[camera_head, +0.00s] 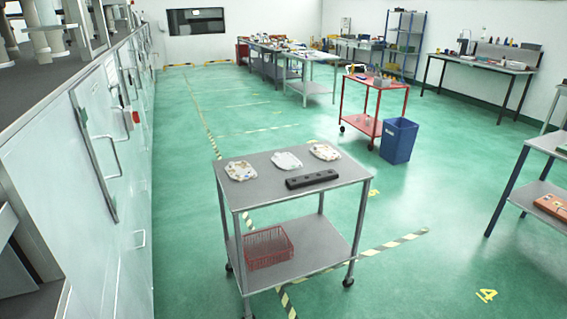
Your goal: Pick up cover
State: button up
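A grey wheeled cart (245,200) stands in the middle foreground. On its top lie three flat, pale, irregular plates: a left plate (240,171) and a right plate (325,152) with brownish patches, and a whiter middle plate (286,161). They lie apart in a row along the back edge. A long dark bar-shaped part (312,179) with several round marks lies in front of them. I cannot tell which of these is the cover. My gripper is not in view.
A red wire basket (268,248) sits on the cart's lower shelf. A blue bin (399,141) and a red cart (372,83) stand behind to the right. White cabinets (75,190) line the left. Green floor (190,240) is open around the grey cart. A table (525,190) stands at right.

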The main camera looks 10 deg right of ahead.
aim_at(285, 161)
jog(key=z, duration=0.85)
jog(key=i, duration=1.6)
jog(key=u, duration=1.05)
